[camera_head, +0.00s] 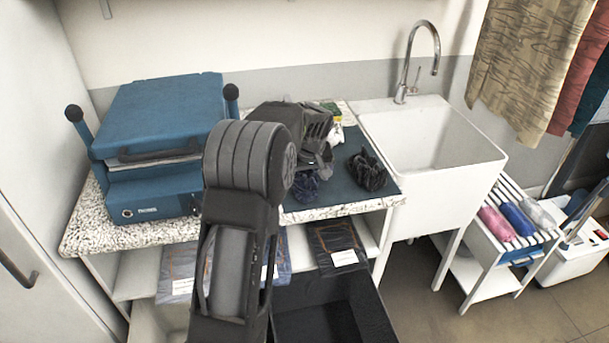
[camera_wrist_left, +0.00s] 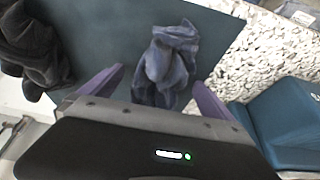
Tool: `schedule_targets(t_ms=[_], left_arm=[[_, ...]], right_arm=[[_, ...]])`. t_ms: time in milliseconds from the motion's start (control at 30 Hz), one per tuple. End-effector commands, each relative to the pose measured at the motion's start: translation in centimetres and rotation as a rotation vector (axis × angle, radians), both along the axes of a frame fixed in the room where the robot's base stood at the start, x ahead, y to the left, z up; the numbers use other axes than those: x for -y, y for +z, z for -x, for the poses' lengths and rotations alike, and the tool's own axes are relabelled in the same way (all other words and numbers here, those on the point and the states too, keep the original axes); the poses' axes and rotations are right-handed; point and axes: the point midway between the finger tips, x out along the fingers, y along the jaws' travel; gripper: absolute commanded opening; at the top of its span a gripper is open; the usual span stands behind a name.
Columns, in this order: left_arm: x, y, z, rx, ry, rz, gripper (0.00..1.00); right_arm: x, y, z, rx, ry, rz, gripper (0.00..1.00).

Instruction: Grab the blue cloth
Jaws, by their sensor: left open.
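The blue cloth (camera_head: 305,188) is a small crumpled dark-blue bundle on the dark blue-grey mat (camera_head: 334,190) on the counter. It also shows in the left wrist view (camera_wrist_left: 168,65), lying between the two purple fingers. My left gripper (camera_head: 316,152) is open, with one finger on each side of the cloth in the wrist view (camera_wrist_left: 155,90). Whether the fingers touch the cloth cannot be told. My left forearm hides part of the counter in the head view. My right gripper is not in view.
A black crumpled cloth (camera_head: 367,171) lies on the mat to the right. A blue press (camera_head: 160,125) stands on the speckled counter (camera_head: 130,237) at left. A white sink (camera_head: 440,140) adjoins on the right. Below are folded packs and an open dark bin (camera_head: 335,320).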

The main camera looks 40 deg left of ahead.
Motion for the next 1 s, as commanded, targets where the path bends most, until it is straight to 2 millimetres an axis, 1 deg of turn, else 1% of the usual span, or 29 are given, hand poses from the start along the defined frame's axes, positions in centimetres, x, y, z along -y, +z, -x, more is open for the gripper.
schedule_targets(t_ms=[67,833,1000], left_arm=[[0.00,0.01,0.00,0.000,0.000,0.000,0.99],[0.01,0.02,0.00,0.000,0.000,0.000,0.36],[-0.01,0.02,0.01,0.000,0.000,0.000,0.35]], right_arm=[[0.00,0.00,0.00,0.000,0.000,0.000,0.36],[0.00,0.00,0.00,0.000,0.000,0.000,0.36],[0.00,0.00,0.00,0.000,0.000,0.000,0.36]])
